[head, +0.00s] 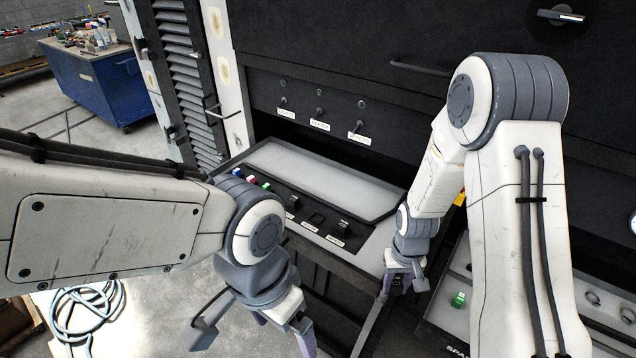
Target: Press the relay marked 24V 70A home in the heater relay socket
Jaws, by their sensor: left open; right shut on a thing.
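My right gripper (403,282) is shut on a small dark thing at the right end of the panel, over the front edge; its marking cannot be read and the fingers mostly hide it. On the sloped panel (270,162), a row of black sockets runs along the front strip. A flat, empty-looking dark socket (316,219) lies between a black block (292,204) and a larger black block (343,228). Small white labels lie by them, too small to read, so I cannot tell which is the heater socket. My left gripper (256,335) is open and empty, in front of the panel.
Blue, pink and green small pieces stand at the panel's left end. A tray (440,318) lettered "SPA" at lower right holds a green piece (459,299). Labelled switches (320,112) are on the dark wall behind. A blue workbench (105,85) and coiled hose (90,305) are left.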

